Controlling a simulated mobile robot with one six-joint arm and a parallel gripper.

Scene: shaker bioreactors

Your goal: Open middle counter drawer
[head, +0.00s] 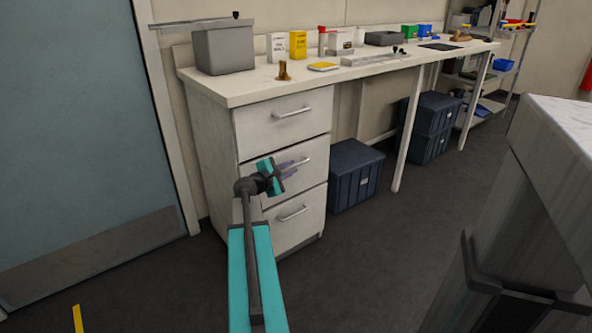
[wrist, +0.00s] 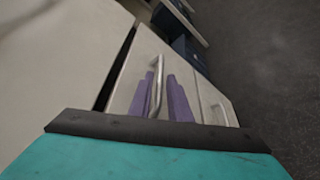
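The white counter cabinet has three stacked drawers. The middle drawer (head: 313,177) has a silver bar handle (wrist: 157,85), seen end-on in the wrist view. My gripper (head: 289,166) is in front of this drawer at handle height and covers part of it in the head view. In the wrist view, its purple fingers (wrist: 161,92) stand apart on both sides of the handle, with a small gap on the right; contact on the left is unclear. A dark gap runs along the middle drawer's top edge; I cannot tell whether the drawer is slightly out.
The top drawer (head: 268,126) and bottom drawer (head: 300,222) look shut. Dark blue crates (head: 354,180) stand under the counter to the right. A grey bin (head: 224,50) and small items sit on the countertop (head: 245,88). Open floor (head: 370,260) lies right of the cabinet.

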